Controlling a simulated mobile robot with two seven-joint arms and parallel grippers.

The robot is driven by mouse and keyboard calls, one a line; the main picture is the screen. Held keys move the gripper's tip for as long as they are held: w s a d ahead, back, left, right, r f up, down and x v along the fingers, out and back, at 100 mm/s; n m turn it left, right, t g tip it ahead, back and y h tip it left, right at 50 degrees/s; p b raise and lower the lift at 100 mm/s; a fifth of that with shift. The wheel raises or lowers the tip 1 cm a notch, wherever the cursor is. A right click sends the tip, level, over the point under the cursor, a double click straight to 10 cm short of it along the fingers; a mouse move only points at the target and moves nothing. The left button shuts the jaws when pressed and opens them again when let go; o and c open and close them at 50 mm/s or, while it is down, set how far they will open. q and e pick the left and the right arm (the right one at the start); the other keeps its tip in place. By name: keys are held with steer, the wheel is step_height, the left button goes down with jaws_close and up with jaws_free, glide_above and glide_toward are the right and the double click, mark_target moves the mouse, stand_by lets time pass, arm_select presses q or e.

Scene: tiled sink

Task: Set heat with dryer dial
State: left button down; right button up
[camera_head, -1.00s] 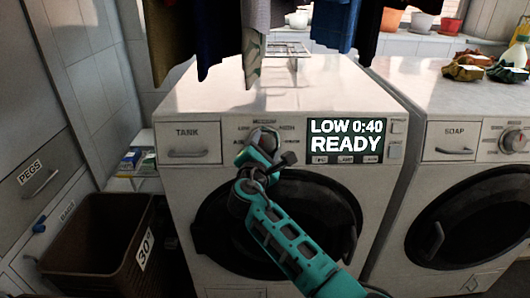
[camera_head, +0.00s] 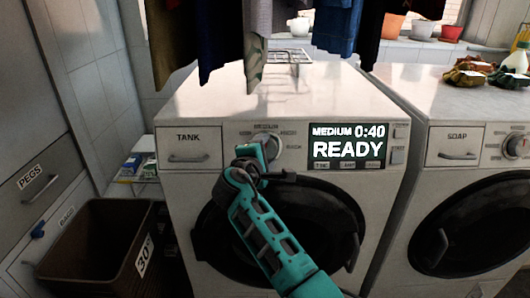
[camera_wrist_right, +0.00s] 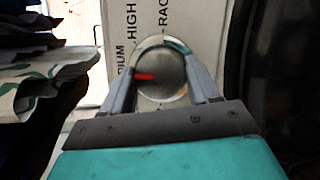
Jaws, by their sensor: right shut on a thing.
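The dryer (camera_head: 215,105) stands in the middle of the head view, with a round dial (camera_head: 270,142) on its front panel. My right gripper (camera_head: 261,151) is at the dial and hides part of it. In the right wrist view, its two fingers (camera_wrist_right: 162,86) are shut on the sides of the silver dial (camera_wrist_right: 162,66). The dial's red mark points left, toward the partly cut-off label that ends in "DIUM". The dryer's display (camera_head: 348,146) reads "MEDIUM 0:40 READY". My left gripper is not in view.
The dryer's dark round door (camera_head: 325,215) is below the panel, behind my right arm. A second machine (camera_head: 410,135) stands at the right. Clothes (camera_head: 225,35) hang above the dryer top. A brown bin (camera_head: 95,245) sits at the lower left.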

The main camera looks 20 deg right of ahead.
stand_by(0.3)
steer(key=o, duration=1.1)
steer(key=shift+c, duration=0.2)
